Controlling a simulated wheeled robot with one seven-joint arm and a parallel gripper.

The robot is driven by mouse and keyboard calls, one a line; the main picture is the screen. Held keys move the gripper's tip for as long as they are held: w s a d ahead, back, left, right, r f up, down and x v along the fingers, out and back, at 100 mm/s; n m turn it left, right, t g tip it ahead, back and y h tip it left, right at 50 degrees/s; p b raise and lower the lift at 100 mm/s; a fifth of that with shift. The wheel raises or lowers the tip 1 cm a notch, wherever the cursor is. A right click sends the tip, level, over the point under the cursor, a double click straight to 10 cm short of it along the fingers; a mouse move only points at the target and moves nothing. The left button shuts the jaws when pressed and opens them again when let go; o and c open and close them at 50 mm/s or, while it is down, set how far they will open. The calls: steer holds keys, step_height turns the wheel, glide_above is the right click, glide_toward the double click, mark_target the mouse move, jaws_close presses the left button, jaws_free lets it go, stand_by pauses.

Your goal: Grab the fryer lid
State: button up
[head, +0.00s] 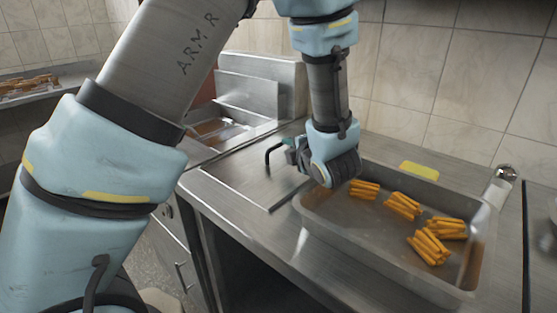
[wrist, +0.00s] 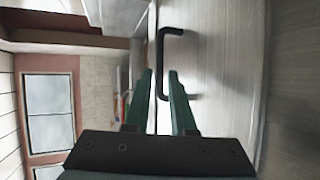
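The fryer lid (head: 238,178) is a flat metal panel lying level with the counter, left of the fries tray in the head view. Its black bar handle (head: 268,154) stands up near its right side. My gripper (head: 287,148) is just right of the handle, low over the lid. In the wrist view the lid (wrist: 220,65) fills the right side, and the handle (wrist: 161,50) runs between the two green fingers of my gripper (wrist: 160,73). The fingers are apart, with a gap on each side of the bar. Whether the fingertips reach around the bar in depth is unclear.
A metal tray (head: 312,222) with several bundles of fries stands on the counter right under my wrist. A yellow item (head: 420,171) lies behind it, and a shiny metal object (head: 506,174) is at the right. An open fryer basin (head: 215,130) lies behind the lid.

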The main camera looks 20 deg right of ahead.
mark_target(281, 144)
steer(key=p+x, duration=0.1)
steer(key=x, duration=0.3)
steer(key=shift+w, duration=0.2)
steer(key=p+x, duration=0.2)
steer(key=x, duration=0.2)
steer(key=shift+w+f+p, duration=0.1)
steer(key=shift+w+p, duration=0.2)
steer(key=shift+p, duration=0.1)
steer(key=shift+w+f, duration=0.25)
steer(key=shift+w, duration=0.05)
jaws_close()
stand_by(0.6)
